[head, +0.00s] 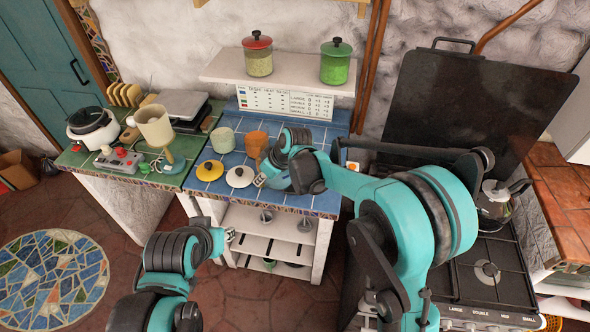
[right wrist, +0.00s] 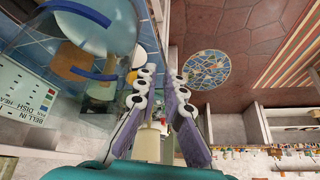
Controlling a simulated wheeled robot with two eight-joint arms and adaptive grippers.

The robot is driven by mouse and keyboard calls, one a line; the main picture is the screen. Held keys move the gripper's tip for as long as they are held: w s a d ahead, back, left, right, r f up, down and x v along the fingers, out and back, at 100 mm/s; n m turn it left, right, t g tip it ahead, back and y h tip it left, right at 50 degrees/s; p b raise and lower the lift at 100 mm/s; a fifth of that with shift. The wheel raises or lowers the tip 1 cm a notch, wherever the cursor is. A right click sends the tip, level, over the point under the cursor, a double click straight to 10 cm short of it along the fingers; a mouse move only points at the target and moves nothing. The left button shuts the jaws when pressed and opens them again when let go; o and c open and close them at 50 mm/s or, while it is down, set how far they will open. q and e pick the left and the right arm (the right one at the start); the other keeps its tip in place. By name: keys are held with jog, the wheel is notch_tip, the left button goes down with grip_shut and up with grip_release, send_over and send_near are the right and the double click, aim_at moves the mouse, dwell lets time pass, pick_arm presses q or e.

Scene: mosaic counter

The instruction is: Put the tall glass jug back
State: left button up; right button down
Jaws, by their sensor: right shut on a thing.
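The tall glass jug (right wrist: 105,28) shows in the right wrist view as a large clear curved body with blue bands at the upper left. My right gripper (right wrist: 158,74) has its two purple fingers close together beside it, shut on the jug; the exact grip point is hard to see through the clear glass. In the head view my right gripper (head: 264,181) is over the front of the blue-tiled counter, and the jug is hard to make out there behind my arm. My left gripper (head: 229,236) is low in front of the counter; its fingers are too small to read.
The blue-tiled counter (head: 225,150) holds a pale green cup (head: 223,140), a brown cup (head: 257,144), a yellow lid (head: 210,171) and a white lid (head: 240,177). Jars stand on the white shelf (head: 290,79) above. A stove (head: 488,271) is at the right, a crowded green counter (head: 75,160) at the left.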

jog(key=shift+w+d+f+t, duration=0.1)
jog(key=shift+w+f+t, duration=0.15)
jog(key=shift+f, duration=0.2)
pick_arm(q)
jog(key=shift+f, duration=0.35)
pick_arm(e)
jog(key=shift+r, duration=0.1)
